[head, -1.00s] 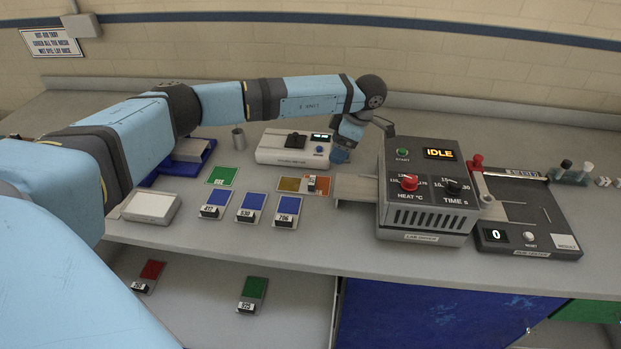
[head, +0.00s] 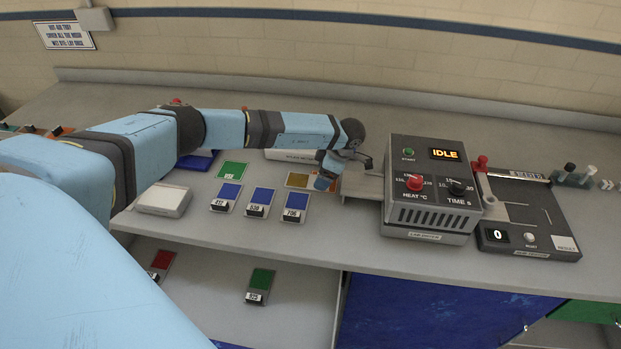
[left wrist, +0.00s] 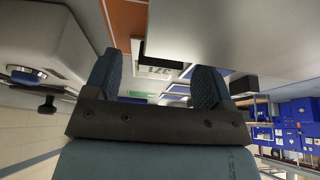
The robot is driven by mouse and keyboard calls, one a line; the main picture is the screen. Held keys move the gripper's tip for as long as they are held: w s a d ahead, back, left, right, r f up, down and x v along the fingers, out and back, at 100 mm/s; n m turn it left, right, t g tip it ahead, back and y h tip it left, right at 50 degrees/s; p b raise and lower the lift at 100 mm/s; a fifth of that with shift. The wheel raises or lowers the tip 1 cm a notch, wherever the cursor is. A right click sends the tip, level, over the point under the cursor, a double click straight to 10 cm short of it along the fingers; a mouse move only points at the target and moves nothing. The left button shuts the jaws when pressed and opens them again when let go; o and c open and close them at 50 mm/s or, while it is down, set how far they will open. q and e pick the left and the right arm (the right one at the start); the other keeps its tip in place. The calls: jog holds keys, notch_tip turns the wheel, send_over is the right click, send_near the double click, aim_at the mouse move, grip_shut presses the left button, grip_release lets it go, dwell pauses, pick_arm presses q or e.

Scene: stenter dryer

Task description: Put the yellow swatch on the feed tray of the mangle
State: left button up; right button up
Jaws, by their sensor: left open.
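A yellow-ochre swatch (head: 297,180) lies on the counter left of the dryer's grey tray. Beside it is an orange swatch, mostly hidden by my arm in the head view; an orange strip (left wrist: 127,14) shows in the left wrist view.
The dryer (head: 430,190) reads IDLE, its grey tray (head: 362,186) close right of my gripper. A black tester (head: 525,220) stands further right. Several blue swatches (head: 262,197), a green one (head: 233,169) and a white pad (head: 163,200) lie left. The counter's front strip is clear.

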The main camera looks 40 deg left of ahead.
pick_arm(q)
jog(key=shift+a+f, duration=0.1)
jog(key=shift+f, duration=0.25)
jog(key=c, duration=1.2)
jog(key=shift+r, duration=0.1)
jog(key=shift+c, duration=0.2)
